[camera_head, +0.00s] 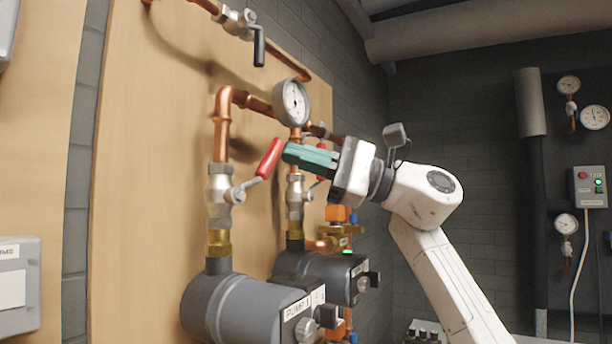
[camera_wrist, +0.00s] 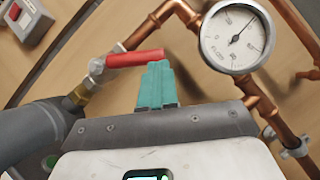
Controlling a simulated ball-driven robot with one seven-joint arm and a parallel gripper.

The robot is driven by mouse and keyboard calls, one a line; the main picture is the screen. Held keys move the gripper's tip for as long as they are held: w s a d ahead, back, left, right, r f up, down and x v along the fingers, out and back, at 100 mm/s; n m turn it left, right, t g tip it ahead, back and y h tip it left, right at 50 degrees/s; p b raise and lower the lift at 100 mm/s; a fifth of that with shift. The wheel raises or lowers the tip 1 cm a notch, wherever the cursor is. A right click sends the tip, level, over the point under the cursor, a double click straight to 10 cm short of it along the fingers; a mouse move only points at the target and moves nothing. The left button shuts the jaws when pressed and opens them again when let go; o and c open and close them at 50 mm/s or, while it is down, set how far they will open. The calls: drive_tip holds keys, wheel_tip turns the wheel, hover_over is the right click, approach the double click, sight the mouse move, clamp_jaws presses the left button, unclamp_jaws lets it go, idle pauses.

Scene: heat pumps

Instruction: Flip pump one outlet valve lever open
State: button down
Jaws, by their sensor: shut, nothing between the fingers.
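The pump one outlet valve (camera_head: 220,190) sits on the copper pipe above the grey pump labelled PUMP 1 (camera_head: 245,310). Its red lever (camera_head: 268,160) slants up and right, off the line of the vertical pipe. My gripper (camera_head: 290,152) is shut and empty, its teal fingers at the lever's upper end. In the wrist view the lever (camera_wrist: 133,59) lies across the picture, with my gripper's fingertips (camera_wrist: 157,68) close by its free end. I cannot tell whether they touch.
A flow gauge (camera_head: 291,102) stands above the fingers and shows close in the wrist view (camera_wrist: 232,38). A second pump (camera_head: 340,272) and its valve (camera_head: 295,195) are behind. A black-handled valve (camera_head: 240,22) is at the top.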

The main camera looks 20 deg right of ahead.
drive_tip(key=shift+s+a+r+n+g+h+p, duration=0.15)
drive_tip(key=shift+s+a+r+n+g+p, duration=0.15)
drive_tip(key=shift+r+n, duration=0.25)
drive_tip(key=shift+s+a+r+n+g+h+p, duration=0.15)
drive_tip(key=shift+a+r+n+g, duration=0.1)
drive_tip(key=shift+r+n+g, duration=0.25)
drive_tip(key=shift+s+a+r+n+g+h+p, duration=0.3)
drive_tip(key=shift+a+n+h+p, duration=0.2)
drive_tip(key=shift+n, duration=0.3)
drive_tip(key=shift+s+a+r+n+g+h+p, duration=0.2)
drive_tip(key=shift+s+a+n+g+h+p, duration=0.15)
drive_tip(key=shift+a+n, duration=0.35)
drive_tip(key=shift+s+a+r+n+g+h+p, duration=0.15)
drive_tip(key=shift+s+a+r+n+h+p, duration=0.2)
drive_tip(key=shift+n, duration=0.6)
drive_tip(key=shift+s+a+f, duration=0.1)
